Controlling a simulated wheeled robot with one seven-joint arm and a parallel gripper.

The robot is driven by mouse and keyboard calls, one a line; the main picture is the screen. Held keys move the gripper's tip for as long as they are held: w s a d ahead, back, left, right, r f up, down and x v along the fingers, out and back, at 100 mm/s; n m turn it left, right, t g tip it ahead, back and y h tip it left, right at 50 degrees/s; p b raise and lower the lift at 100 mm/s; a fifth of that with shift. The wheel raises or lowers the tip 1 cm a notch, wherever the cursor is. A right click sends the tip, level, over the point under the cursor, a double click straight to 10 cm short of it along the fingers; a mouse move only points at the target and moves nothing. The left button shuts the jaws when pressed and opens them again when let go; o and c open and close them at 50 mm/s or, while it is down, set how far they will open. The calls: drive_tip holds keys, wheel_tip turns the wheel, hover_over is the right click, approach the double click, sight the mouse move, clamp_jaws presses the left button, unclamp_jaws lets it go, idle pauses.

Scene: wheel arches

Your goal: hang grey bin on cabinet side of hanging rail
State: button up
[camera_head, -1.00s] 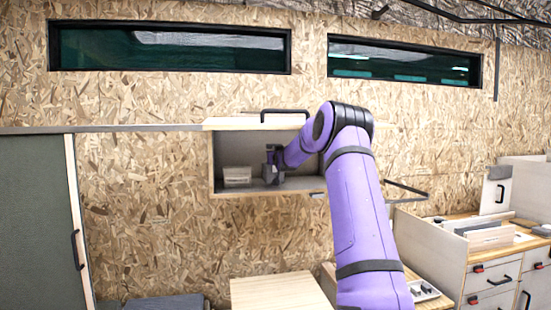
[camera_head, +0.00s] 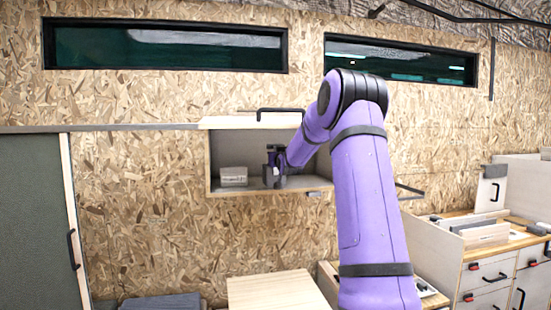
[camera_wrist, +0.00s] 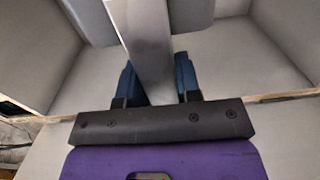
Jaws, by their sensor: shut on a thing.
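My gripper (camera_head: 276,165) is inside the open wall cabinet (camera_head: 260,192), right of its middle. In the wrist view its two blue fingers (camera_wrist: 157,82) are shut on a light grey wall or edge, which I take as part of the grey bin (camera_wrist: 148,45). In the head view the bin (camera_head: 268,177) is a small grey shape at the gripper, low in the cabinet. My arm hides the cabinet's right part. I cannot tell whether the bin touches the cabinet floor. A dark bar (camera_head: 410,191), possibly the hanging rail, shows right of my arm, partly hidden.
A pale box (camera_head: 233,176) sits in the cabinet left of my gripper. The raised cabinet door (camera_head: 225,122) with a black handle is above. A wooden surface (camera_head: 275,290) stands below, and a workbench with drawers (camera_head: 490,275) is at the right.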

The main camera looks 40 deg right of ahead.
drive_tip(key=v, duration=0.7)
drive_tip(key=shift+s, duration=0.25)
drive_tip(key=shift+a, duration=0.15)
idle(0.5)
